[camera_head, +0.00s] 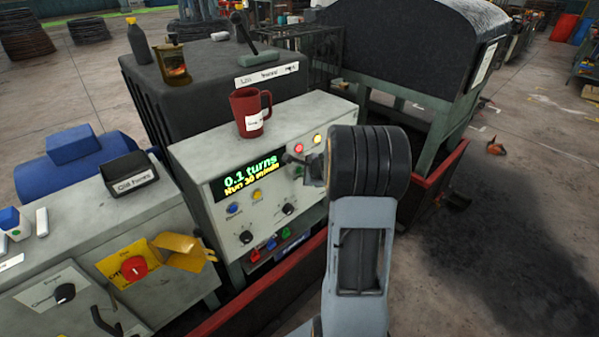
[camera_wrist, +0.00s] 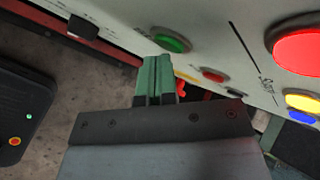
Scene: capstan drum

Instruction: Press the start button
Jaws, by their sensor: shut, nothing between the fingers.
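The grey control panel (camera_head: 215,250) has a display reading "0.1 turns" (camera_head: 247,174). A green button (camera_head: 297,171) sits on its front beside my gripper (camera_head: 304,166), which partly covers that area. In the wrist view the green button (camera_wrist: 172,40) is round, in a grey ring, with small lettering beside it too blurred to read. My gripper (camera_wrist: 159,62) shows there as two shut, empty fingers, their tips just below the button in the picture. I cannot tell whether they touch it.
A blue button (camera_head: 232,208), yellow button (camera_head: 257,195) and black knobs (camera_head: 246,237) share the panel. A red mug (camera_head: 250,112) stands on top. A large red button (camera_wrist: 300,50) shows at right in the wrist view. A red rail (camera_head: 270,303) runs below the panel.

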